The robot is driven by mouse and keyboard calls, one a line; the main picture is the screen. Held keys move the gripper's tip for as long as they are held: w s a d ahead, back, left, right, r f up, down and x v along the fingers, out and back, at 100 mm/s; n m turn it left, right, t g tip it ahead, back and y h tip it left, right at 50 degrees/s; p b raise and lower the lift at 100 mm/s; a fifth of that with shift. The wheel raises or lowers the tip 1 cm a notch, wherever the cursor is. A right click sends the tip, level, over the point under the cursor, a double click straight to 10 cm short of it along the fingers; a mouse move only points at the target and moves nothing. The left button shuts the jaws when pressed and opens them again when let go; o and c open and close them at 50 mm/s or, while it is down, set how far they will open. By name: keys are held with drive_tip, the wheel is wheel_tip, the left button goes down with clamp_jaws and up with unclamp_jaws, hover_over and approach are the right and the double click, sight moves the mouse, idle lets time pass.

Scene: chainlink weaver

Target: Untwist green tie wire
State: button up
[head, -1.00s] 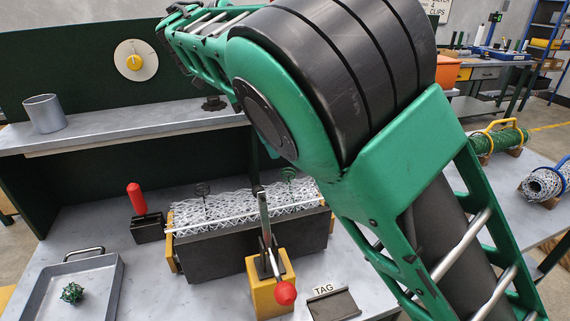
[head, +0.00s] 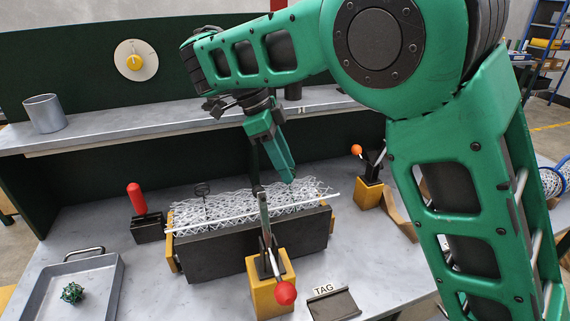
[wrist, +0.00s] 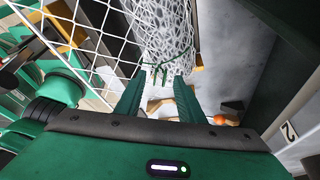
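The white chain-link mesh (head: 225,208) lies in a dark fixture (head: 215,258) on the bench. In the wrist view it shows as a white roll (wrist: 165,25). The green tie wire (wrist: 165,64) is at the mesh in the wrist view, just beyond my fingertips; in the head view my gripper seems to hide it. My gripper (head: 291,178) points down over the right part of the mesh. In the wrist view my gripper (wrist: 160,80) has its two green fingers apart, with nothing clearly between them. A dark coiled tie (head: 202,190) stands at the mesh's left part.
A red-knobbed clamp (head: 285,292) stands in front of the fixture, and an orange-knobbed one (head: 357,150) behind right. A grey tray (head: 108,285) at left holds a green wire ball (head: 72,293). A red-handled tool (head: 137,198) and a TAG holder (head: 335,305) are nearby. A shelf (head: 150,122) runs behind.

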drive_tip(key=shift+c, duration=0.3)
clamp_jaws()
drive_tip(key=shift+n, duration=0.3)
